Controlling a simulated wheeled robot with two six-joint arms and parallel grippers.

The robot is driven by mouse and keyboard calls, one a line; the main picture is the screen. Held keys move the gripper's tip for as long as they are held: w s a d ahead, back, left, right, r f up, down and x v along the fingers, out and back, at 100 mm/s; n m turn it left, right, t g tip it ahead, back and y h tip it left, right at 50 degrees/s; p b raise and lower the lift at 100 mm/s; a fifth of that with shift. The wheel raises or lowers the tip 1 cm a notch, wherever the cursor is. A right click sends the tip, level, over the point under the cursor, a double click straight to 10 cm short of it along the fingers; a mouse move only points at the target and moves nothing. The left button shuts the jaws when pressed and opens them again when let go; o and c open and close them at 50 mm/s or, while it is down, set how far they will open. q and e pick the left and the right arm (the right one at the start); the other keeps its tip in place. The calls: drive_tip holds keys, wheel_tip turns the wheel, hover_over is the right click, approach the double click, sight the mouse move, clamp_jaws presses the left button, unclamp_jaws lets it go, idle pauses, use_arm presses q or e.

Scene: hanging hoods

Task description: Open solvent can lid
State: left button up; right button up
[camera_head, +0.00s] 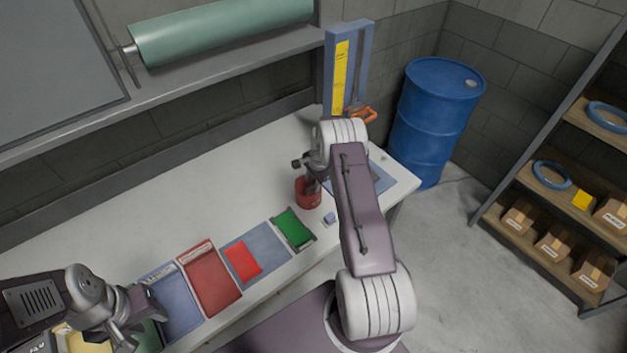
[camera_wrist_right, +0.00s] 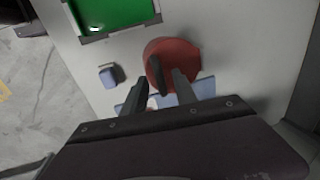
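The solvent can appears to be the small red round can (camera_head: 308,194) standing on the white table; it also shows from above in the right wrist view (camera_wrist_right: 186,52). A dark bar, perhaps the lid's handle (camera_wrist_right: 156,72), lies across its top. My right gripper (camera_head: 312,180) is over the can. In the right wrist view its two fingers (camera_wrist_right: 162,92) are apart, near the can's top, with the dark bar between their tips. Whether they touch the can is not clear. My left gripper (camera_head: 141,322) is at the lower left over the table's front, fingers apart and empty.
A green tray (camera_head: 293,228), a small blue block (camera_head: 330,218), a blue mat with a red sheet (camera_head: 243,260) and a red folder (camera_head: 209,280) lie along the table's front. A blue stand (camera_head: 346,70) is behind. A blue drum (camera_head: 433,115) and shelf stand right. The table's back is clear.

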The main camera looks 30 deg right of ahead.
clamp_jaws()
idle(1.4)
